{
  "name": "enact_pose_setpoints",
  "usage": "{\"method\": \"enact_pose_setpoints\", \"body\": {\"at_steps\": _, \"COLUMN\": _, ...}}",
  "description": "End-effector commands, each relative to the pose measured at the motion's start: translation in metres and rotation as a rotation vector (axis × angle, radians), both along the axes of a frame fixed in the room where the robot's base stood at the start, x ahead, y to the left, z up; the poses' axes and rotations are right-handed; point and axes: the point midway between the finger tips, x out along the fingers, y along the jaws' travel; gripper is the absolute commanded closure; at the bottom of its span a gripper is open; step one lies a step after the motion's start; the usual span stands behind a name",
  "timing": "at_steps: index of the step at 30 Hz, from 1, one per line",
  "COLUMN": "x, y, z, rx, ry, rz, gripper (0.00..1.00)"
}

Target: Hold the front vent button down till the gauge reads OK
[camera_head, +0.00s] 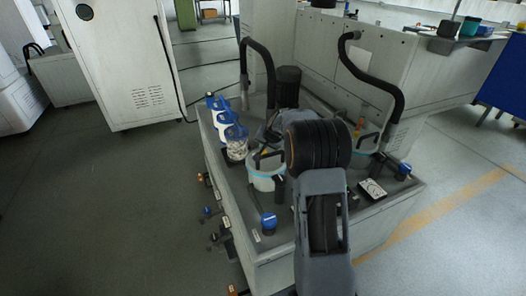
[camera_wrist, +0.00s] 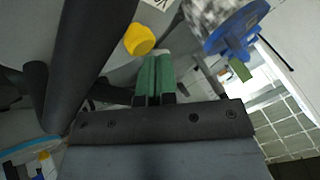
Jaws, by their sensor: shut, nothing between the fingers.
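My gripper's green fingers (camera_wrist: 156,78) are shut with nothing between them in the wrist view. A round yellow knob (camera_wrist: 139,39) shows just beyond the fingertips, apart from them in the picture; I cannot tell if it is the front vent button. In the head view my arm hides the fingertips. Blue-topped knobs stand at the bench's front corner (camera_head: 268,222) and right side (camera_head: 404,169). A small white plate with dark marks (camera_head: 372,189) lies at the right; no gauge reading is legible.
A clear filter bowl with a blue collar (camera_head: 236,141) stands left of my gripper, also in the wrist view (camera_wrist: 232,32). Black hoses (camera_head: 262,58) (camera_head: 372,75) arch over the bench. A white bucket (camera_head: 262,180) stands near my arm. The floor at left is clear.

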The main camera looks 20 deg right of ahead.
Motion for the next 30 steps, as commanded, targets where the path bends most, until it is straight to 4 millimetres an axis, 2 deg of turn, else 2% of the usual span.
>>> {"method": "enact_pose_setpoints", "body": {"at_steps": 30, "x": -0.003, "y": 0.000, "z": -0.020, "rx": 0.006, "ry": 0.015, "rz": -0.001, "gripper": 1.00}}
